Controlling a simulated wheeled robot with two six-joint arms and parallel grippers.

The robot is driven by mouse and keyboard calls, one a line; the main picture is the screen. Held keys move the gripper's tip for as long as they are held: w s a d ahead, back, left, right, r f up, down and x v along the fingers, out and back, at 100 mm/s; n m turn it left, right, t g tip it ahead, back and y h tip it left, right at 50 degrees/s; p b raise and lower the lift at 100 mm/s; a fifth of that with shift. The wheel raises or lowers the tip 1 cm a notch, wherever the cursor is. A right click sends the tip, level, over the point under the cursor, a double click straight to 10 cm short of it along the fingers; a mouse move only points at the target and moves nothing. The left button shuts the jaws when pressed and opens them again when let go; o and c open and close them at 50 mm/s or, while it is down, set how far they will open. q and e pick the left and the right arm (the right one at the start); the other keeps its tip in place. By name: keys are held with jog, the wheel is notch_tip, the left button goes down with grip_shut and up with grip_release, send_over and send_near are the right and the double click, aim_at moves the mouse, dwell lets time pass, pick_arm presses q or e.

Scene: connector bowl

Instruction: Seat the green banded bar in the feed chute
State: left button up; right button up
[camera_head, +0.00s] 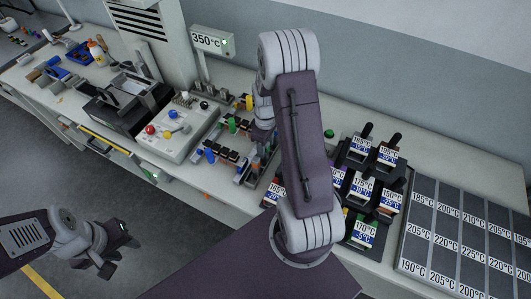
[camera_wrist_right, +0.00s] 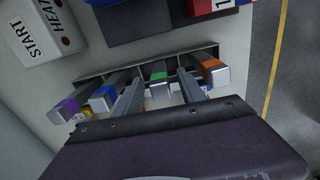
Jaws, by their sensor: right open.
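The green banded bar (camera_wrist_right: 158,80) has a pale square end and a green band. In the right wrist view it stands in a dark rack (camera_wrist_right: 150,63) among bars with other band colours. My right gripper (camera_wrist_right: 160,88) is open, with one grey finger on each side of the green banded bar; I cannot tell whether they touch it. My left gripper (camera_head: 117,256) is open and empty over the floor at the lower left. I cannot pick out the feed chute for certain.
Purple (camera_wrist_right: 67,110), blue (camera_wrist_right: 103,97) and orange (camera_wrist_right: 214,75) banded bars stand close beside. A white control panel (camera_head: 168,140) and a 350°C display (camera_head: 208,41) stand on the bench.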

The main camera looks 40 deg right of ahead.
grip_shut()
dwell(1.3)
